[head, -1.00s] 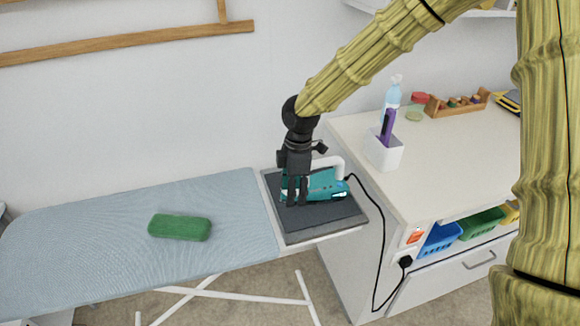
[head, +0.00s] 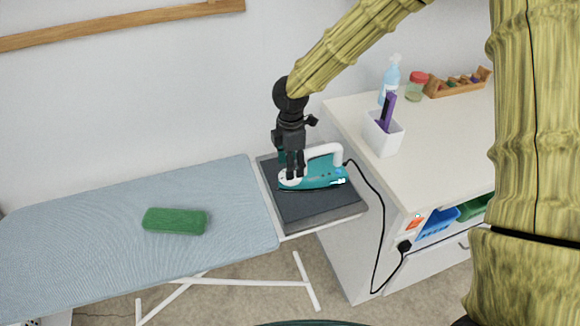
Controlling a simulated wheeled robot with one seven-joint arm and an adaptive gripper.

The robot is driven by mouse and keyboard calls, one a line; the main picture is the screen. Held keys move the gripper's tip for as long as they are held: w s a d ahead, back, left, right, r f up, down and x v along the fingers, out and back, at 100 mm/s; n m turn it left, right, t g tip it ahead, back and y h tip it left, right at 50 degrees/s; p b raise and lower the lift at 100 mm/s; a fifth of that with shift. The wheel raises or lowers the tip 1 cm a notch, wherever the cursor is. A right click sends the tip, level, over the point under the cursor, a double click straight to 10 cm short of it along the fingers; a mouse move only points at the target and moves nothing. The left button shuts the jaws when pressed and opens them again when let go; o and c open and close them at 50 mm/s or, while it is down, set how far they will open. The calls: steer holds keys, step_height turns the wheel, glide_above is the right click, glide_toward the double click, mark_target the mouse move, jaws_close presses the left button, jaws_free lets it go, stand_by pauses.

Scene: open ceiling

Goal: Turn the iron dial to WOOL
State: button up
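The teal and white iron (head: 325,172) lies flat on the dark rest (head: 300,207) at the right end of the ironing board. Its white handle is to the right and its cord runs off that side. A pale round part (head: 290,177), which looks like the dial, shows at the iron's left end. My gripper (head: 295,172) points down over this left end, with its fingertips at or just above the pale part. I cannot tell whether they touch it. The fingers look close together, but the gap between them is too small to judge. Dial markings are not readable.
A green block (head: 175,221) lies on the light blue ironing board (head: 100,235). The white counter (head: 440,130) to the right holds a white cup (head: 384,140), a blue bottle (head: 389,80) and a jar. The black cord (head: 377,220) hangs down to a socket in the counter's side.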

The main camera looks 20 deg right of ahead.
steer(key=shift+f, duration=1.1)
steer(key=c, duration=1)
